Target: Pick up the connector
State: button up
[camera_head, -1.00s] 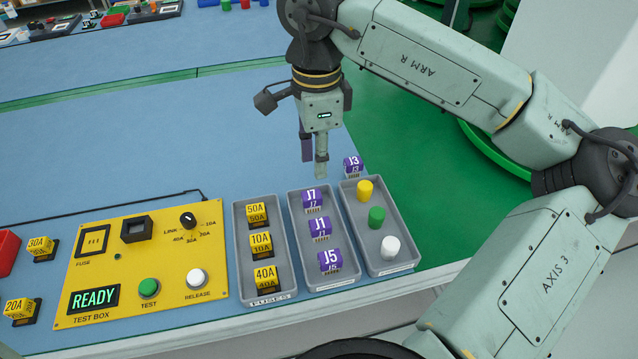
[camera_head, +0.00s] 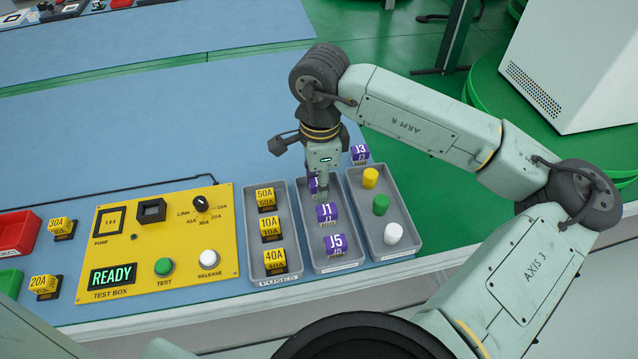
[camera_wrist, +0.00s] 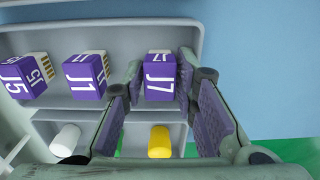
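Purple connectors sit in the middle grey tray (camera_head: 348,262): J1 (camera_head: 327,213), J5 (camera_head: 335,245) and J7, which my gripper mostly hides in the head view. In the wrist view J7 (camera_wrist: 160,77) lies between the fingers' line of reach, with J1 (camera_wrist: 85,75) and J5 (camera_wrist: 24,76) to its left. Another purple connector, J3 (camera_head: 360,153), stands on the blue table behind the right tray.
The left tray (camera_head: 285,277) holds yellow fuses. The right tray (camera_head: 412,245) holds yellow, green and white pegs, close to my gripper. A yellow test box (camera_head: 225,262) reading READY stands left. The blue table (camera_head: 200,130) is clear behind.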

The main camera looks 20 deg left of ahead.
jog(key=shift+c, duration=0.3)
jog(key=c, duration=0.5)
jog(key=shift+o, duration=0.2)
